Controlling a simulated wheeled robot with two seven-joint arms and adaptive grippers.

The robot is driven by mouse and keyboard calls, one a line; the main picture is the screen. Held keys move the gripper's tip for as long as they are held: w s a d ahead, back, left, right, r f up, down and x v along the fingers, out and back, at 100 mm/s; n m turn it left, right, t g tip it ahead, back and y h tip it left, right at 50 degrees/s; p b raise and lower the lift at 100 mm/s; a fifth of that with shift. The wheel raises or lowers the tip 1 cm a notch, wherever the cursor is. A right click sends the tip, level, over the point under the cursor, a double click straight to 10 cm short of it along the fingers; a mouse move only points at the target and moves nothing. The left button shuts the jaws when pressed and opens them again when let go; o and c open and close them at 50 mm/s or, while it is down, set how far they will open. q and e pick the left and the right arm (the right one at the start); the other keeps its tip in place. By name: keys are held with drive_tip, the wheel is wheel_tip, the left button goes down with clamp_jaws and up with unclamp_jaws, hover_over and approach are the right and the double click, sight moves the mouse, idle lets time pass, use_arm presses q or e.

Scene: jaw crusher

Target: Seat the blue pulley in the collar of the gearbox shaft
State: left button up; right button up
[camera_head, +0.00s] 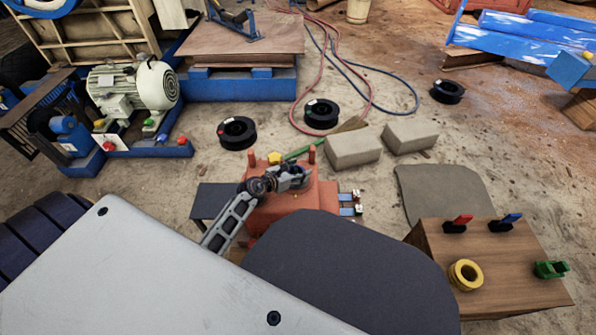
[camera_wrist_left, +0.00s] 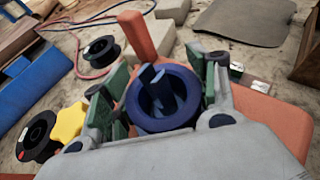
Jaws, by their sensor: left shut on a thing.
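My left gripper (camera_head: 304,178) is over the orange-red gearbox (camera_head: 290,205), its arm coming in from the lower left. In the left wrist view the gripper (camera_wrist_left: 163,100) is shut on the blue pulley (camera_wrist_left: 181,79), with green finger pads on either side of it. Dark blue-grey upright pieces (camera_wrist_left: 158,76) show in the pulley's bore and stand a little above its rim. I cannot tell how deep the pulley sits around them. The collar is not clearly visible. In the head view the gripper hides the pulley. My right gripper is not in view.
Orange posts (camera_wrist_left: 140,38) and a yellow knob (camera_wrist_left: 70,122) stand close to the gripper on the gearbox. A wooden stand (camera_head: 500,280) with a yellow pulley (camera_head: 465,262) and a green part (camera_head: 550,269) is at the right. Black spools (camera_head: 237,131) and grey blocks (camera_head: 352,150) lie behind.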

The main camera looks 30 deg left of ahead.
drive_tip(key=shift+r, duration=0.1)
use_arm(q)
drive_tip(key=o, duration=1.3)
drive_tip(key=shift+f, duration=0.1)
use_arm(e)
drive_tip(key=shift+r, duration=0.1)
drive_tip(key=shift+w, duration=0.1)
use_arm(q)
drive_tip(key=shift+s+a+r, duration=0.1)
drive_tip(key=shift+s+r, duration=0.2)
drive_tip(key=shift+s, duration=0.05)
drive_tip(key=shift+p+v, duration=1.15)
drive_tip(key=shift+v, duration=1.2)
drive_tip(key=shift+p+v, duration=0.6)
drive_tip(key=shift+v, duration=2.25)
drive_tip(key=shift+s+a+p, duration=0.15)
drive_tip(key=shift+s+p, duration=0.15)
drive_tip(key=shift+s, duration=0.1)
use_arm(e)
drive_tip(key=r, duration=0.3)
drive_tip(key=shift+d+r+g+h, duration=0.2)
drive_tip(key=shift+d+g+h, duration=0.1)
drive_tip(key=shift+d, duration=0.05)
